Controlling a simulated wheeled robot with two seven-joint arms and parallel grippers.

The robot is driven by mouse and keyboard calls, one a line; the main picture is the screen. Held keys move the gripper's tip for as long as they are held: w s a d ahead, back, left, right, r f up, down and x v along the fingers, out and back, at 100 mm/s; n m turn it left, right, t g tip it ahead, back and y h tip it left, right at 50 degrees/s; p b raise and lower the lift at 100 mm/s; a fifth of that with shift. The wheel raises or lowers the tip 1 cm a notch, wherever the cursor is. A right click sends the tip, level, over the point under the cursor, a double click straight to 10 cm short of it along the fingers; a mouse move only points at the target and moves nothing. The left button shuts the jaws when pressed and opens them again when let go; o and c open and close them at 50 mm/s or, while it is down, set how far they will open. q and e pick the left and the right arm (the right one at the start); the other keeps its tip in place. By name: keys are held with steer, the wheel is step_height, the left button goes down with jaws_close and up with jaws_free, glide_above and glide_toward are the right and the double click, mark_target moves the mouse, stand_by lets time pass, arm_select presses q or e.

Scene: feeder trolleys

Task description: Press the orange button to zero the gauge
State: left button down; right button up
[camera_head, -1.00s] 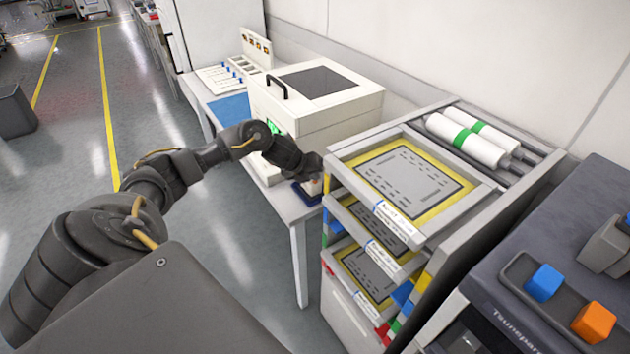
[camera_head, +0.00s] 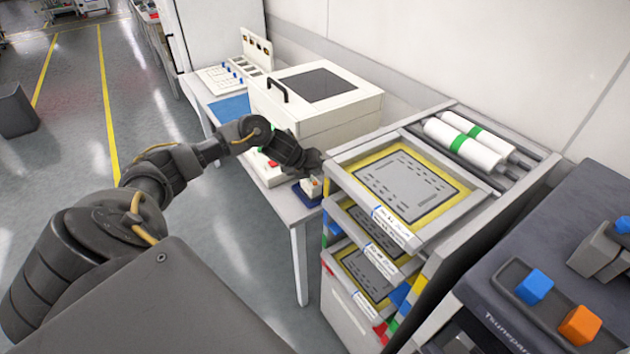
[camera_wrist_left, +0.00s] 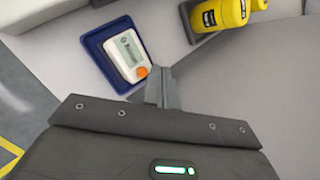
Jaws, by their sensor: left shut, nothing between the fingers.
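The gauge (camera_wrist_left: 128,52) is a small white unit with a grey display, lying in a blue tray (camera_wrist_left: 96,40) in the left wrist view. Its round orange button (camera_wrist_left: 142,72) is at the end nearest my gripper. My left gripper (camera_wrist_left: 161,74) is shut and empty, its tips just right of the button in that view. I cannot tell whether they touch it. In the head view the gauge (camera_head: 311,187) shows small below my left gripper (camera_head: 320,162), beside the rack. My right gripper is not in view.
A rack with stencil frames (camera_head: 405,185) stands close right of the gripper. A white lidded box (camera_head: 315,110) is on the bench behind it. Yellow bottles (camera_wrist_left: 222,14) lie near the gauge. A dark machine at right carries blue and orange blocks (camera_head: 580,325).

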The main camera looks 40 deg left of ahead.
mark_target(314, 184)
arm_select(q)
steer(key=shift+r+p, duration=1.35)
steer(key=shift+r, duration=0.55)
